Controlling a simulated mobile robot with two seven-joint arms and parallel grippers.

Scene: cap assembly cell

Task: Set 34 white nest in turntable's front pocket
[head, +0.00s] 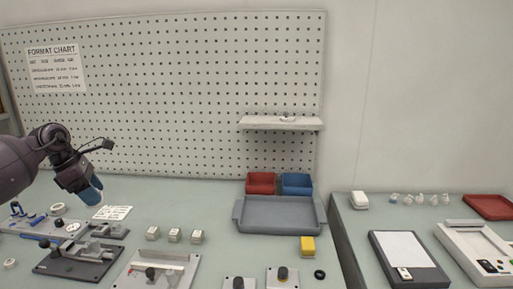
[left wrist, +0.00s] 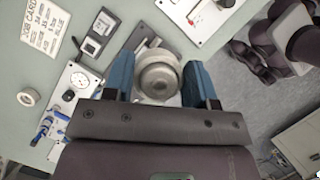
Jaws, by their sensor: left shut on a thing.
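My left gripper (head: 90,192) is over the left part of the bench in the head view, pointing down. In the left wrist view its two blue fingers (left wrist: 158,88) stand wide apart, shut on a round pale grey-white stepped piece (left wrist: 158,78) with a hollow centre, which looks like the white nest. Its size marking cannot be read. The head view does not show the held piece clearly. My right gripper is not in view.
A dial gauge plate (left wrist: 74,92) and a loose ring (left wrist: 28,96) lie beside the fingers. Three small pale blocks (head: 175,235) stand mid-bench. A grey tray (head: 278,228) is in front of red (head: 261,183) and blue (head: 297,183) bins. Bench behind the blocks is clear.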

